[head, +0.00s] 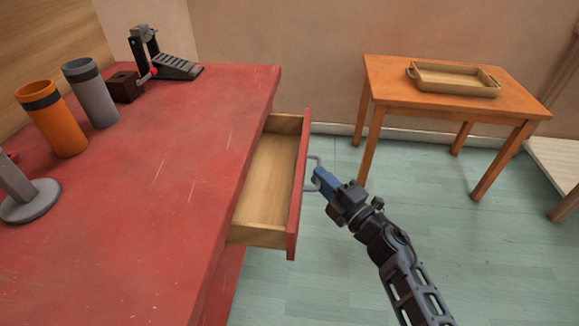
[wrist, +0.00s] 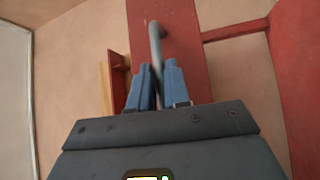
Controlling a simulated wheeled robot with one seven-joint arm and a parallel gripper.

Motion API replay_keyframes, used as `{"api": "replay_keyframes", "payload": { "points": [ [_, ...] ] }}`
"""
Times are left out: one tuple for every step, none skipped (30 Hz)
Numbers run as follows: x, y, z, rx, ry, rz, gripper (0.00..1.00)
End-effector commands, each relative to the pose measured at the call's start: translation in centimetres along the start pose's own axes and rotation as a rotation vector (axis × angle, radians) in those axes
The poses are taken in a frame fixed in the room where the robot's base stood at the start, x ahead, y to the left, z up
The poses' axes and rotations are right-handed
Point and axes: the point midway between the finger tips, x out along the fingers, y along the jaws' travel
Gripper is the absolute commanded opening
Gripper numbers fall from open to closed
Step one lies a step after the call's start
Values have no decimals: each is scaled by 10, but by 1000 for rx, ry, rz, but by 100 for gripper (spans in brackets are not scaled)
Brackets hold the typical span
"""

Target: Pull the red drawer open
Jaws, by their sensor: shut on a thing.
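The red drawer (head: 299,190) stands pulled out from the red workbench (head: 150,190) in the head view. Its pale wooden inside shows and looks empty. A grey bar handle (head: 314,160) is on its red front. My gripper (head: 318,178) is at the handle, with its blue fingers shut on it. In the wrist view the drawer front (wrist: 178,45) fills the upper middle. The handle (wrist: 156,45) runs down between the two blue fingertips (wrist: 157,72). The fingers hide the lower part of the handle.
On the workbench stand an orange cup (head: 58,125), a grey cup (head: 92,95), a dark box (head: 125,87) and a black pedal device (head: 165,62). An orange table (head: 390,75) with a wooden tray (head: 455,92) stands at the back right. The floor right of the drawer is clear.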

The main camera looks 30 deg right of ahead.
Motion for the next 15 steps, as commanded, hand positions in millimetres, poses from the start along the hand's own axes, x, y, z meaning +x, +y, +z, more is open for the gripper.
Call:
{"api": "replay_keyframes", "payload": {
  "points": [
    [-11,6,11,1,-4,-4,0],
    [-17,8,17,1,-4,-3,0],
    [-25,10,24,0,-4,-3,0],
    [-30,10,30,0,-3,-3,0],
    [-35,11,35,0,-2,-3,0],
    [-42,12,41,0,-1,-3,0],
    [-46,13,46,0,-2,-3,0],
    [-51,14,50,-1,-1,-3,0],
    [-56,16,55,-1,-1,-2,0],
    [-60,16,59,-1,-1,-2,0],
    [-62,17,62,-1,-1,-2,0],
    [-66,17,65,0,1,-2,0],
    [-69,18,68,1,0,-2,0],
    [-71,18,70,1,1,-2,0],
    [-73,19,72,1,2,-2,0]
  ]
}}
